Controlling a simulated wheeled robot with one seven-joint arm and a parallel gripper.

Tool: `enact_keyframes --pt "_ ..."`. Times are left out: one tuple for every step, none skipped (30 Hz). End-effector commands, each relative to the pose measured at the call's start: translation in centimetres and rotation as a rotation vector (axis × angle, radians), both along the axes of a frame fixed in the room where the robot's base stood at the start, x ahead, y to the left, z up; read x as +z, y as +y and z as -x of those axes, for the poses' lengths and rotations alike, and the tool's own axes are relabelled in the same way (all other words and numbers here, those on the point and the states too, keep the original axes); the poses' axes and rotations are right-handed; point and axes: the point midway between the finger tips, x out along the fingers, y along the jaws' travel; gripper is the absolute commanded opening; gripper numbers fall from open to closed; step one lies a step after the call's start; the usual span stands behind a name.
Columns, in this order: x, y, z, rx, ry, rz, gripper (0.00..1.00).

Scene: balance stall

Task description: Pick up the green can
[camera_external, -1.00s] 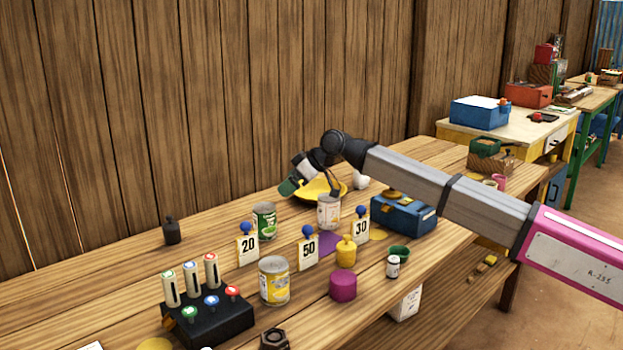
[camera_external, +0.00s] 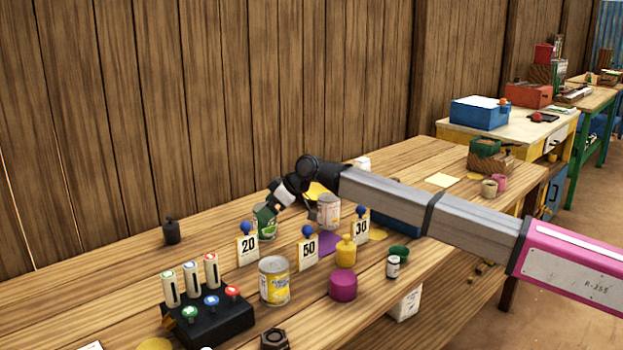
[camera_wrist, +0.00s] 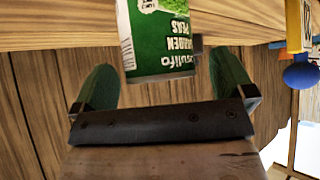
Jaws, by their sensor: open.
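The green can (camera_external: 264,222) stands upright on the wooden table behind the card marked 20, and my gripper partly covers it in the external view. In the wrist view the can (camera_wrist: 158,45) appears upside down, with a green label reading garden peas. My gripper (camera_wrist: 160,85) is open, with one green finger to each side of the can's near end. The can looks at the mouth of the fingers, and I see no finger pressed against it. In the external view my gripper (camera_external: 267,208) is at the can, its fingers mostly hidden.
Number cards 20 (camera_external: 247,250), 50 (camera_external: 308,254) and 30 (camera_external: 361,231) stand nearby. A pale can (camera_external: 328,211) stands right of the green one, a yellow-labelled can (camera_external: 274,282) in front. A black button box (camera_external: 208,318) is at front left. A dark weight (camera_external: 171,232) stands left.

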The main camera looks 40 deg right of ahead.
Motion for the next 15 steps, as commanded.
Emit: enact_keyframes --pt "-0.50 0.43 -0.65 0.001 0.000 -0.001 1.00" --pt "-0.74 0.58 -0.84 0.001 0.000 -0.001 1.00" --pt "-0.99 0.73 -1.03 0.000 0.000 0.000 1.00" --pt "-1.13 0.81 -1.13 0.000 -0.001 -0.001 1.00" --pt "-1.22 0.86 -1.17 -0.001 -0.001 0.000 1.00" --pt "-1.28 0.87 -1.18 -0.001 -0.001 0.000 1.00" --pt "-1.29 0.88 -1.16 -0.001 -0.001 0.000 1.00" --pt "-1.28 0.85 -1.14 -0.001 -0.002 -0.001 1.00" --pt "-1.27 0.85 -1.12 -0.001 -0.002 -0.001 1.00" --pt "-1.27 0.84 -1.11 -0.001 -0.001 0.000 1.00" --pt "-1.27 0.84 -1.11 -0.001 -0.001 0.000 1.00" --pt "-1.26 0.85 -1.11 -0.001 -0.001 0.000 0.90" --pt "-1.26 0.85 -1.11 -0.001 -0.001 0.000 0.80" --pt "-1.27 0.84 -1.11 -0.001 -0.001 0.000 0.71" --pt "-1.25 0.84 -1.11 -0.001 -0.001 -0.001 0.58"
